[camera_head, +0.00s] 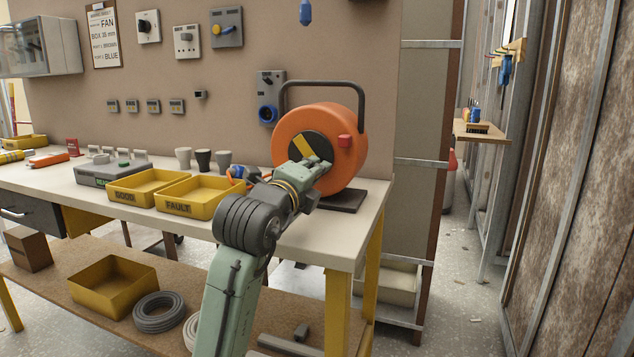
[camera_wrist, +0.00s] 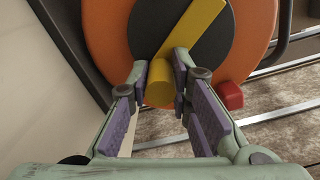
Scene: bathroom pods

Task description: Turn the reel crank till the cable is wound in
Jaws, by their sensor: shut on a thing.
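The orange cable reel (camera_head: 352,170) stands upright at the right end of the workbench, with a dark carry handle (camera_head: 322,84) over it. A yellow crank (camera_head: 304,143) lies across its dark hub; the crank bar (camera_wrist: 196,27) and its round yellow knob (camera_wrist: 158,93) show in the wrist view. A red block (camera_head: 344,141) sits on the reel's face. My gripper (camera_head: 316,168) is in front of the hub, and in the wrist view its fingers (camera_wrist: 160,75) are closed around the knob.
The bench's right corner (camera_head: 345,260) is bare.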

